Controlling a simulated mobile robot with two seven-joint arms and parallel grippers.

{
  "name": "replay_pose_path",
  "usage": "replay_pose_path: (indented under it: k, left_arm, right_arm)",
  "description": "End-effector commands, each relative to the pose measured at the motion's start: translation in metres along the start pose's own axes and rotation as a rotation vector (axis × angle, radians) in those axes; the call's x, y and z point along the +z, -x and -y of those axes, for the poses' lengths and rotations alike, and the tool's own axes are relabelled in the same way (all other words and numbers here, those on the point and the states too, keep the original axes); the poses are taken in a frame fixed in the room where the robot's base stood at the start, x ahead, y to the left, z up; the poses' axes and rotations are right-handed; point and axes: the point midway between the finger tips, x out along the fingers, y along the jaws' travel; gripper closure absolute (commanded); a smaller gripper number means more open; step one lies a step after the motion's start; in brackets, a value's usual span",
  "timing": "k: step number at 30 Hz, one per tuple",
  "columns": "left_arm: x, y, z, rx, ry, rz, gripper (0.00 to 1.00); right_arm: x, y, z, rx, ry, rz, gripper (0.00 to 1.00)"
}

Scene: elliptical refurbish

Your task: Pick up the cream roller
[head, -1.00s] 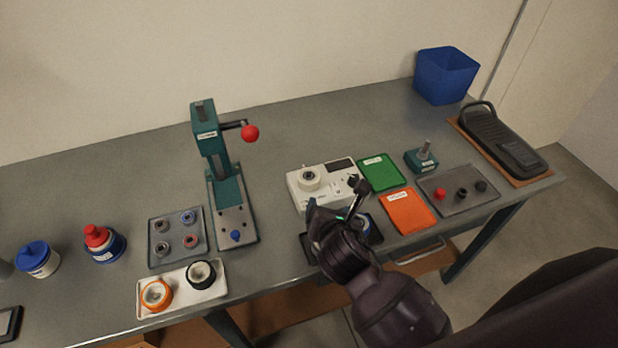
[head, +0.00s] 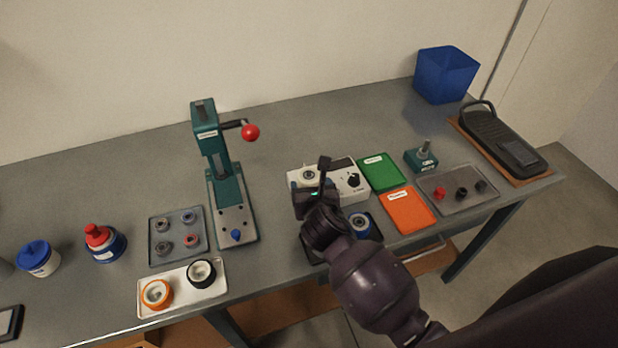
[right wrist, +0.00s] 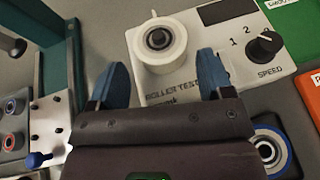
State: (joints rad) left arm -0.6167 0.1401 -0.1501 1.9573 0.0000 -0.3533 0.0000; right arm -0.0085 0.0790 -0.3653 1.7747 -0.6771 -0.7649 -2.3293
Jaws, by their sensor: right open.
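The cream roller (head: 308,174) sits on the roller tester (head: 351,185), a white box with a black speed knob. In the right wrist view the roller (right wrist: 158,44) shows a pale rim and a dark centre, near the top of the picture. My right gripper (head: 311,188) is over the near left part of the tester. In the right wrist view its two blue finger pads (right wrist: 162,76) are spread apart with nothing between them, and the roller lies just beyond their tips. The gripper partly hides the tester in the head view. My left gripper is not in view.
A dark tray with a blue-ringed roller (head: 361,226) lies just in front of the tester. A green press (head: 232,205) stands to the left. Green (head: 383,172) and orange (head: 408,210) trays lie to the right. The bench behind the tester is clear.

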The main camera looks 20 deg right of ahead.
Motion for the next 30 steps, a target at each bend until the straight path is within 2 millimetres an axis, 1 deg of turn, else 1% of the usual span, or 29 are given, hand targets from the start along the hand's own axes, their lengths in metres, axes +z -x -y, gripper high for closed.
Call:
replay_pose_path:
  k: [1,3,7,12,17,18,19,25,26,30]
  left_arm:
    - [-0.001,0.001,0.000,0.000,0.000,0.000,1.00]
    - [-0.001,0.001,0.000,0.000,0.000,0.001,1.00]
    - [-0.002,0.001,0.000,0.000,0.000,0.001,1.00]
    - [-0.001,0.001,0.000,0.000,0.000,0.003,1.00]
    - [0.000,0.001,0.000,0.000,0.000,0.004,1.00]
    - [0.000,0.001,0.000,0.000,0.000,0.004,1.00]
    - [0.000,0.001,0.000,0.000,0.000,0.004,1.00]
    - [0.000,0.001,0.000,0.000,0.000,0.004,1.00]
    - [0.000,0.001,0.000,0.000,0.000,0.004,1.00]
    - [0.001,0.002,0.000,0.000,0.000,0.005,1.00]
  right_arm:
    - [0.002,-0.008,0.000,-0.001,-0.001,-0.001,0.27]
    - [0.002,-0.018,0.001,-0.001,-0.002,-0.001,0.27]
    - [0.002,-0.031,0.001,0.000,-0.001,0.000,0.27]
    - [0.002,-0.038,0.001,0.000,-0.001,0.000,0.27]
    - [0.002,-0.038,0.001,0.000,0.000,0.001,0.27]
    - [0.002,-0.038,0.001,0.000,0.000,0.001,0.28]
    - [0.002,-0.038,0.001,0.000,0.000,0.000,0.33]
    - [0.002,-0.038,0.001,0.000,-0.001,0.000,0.63]
    - [0.002,-0.038,0.001,0.000,-0.001,0.001,0.66]
    - [0.002,-0.037,0.001,0.000,-0.001,0.001,0.66]
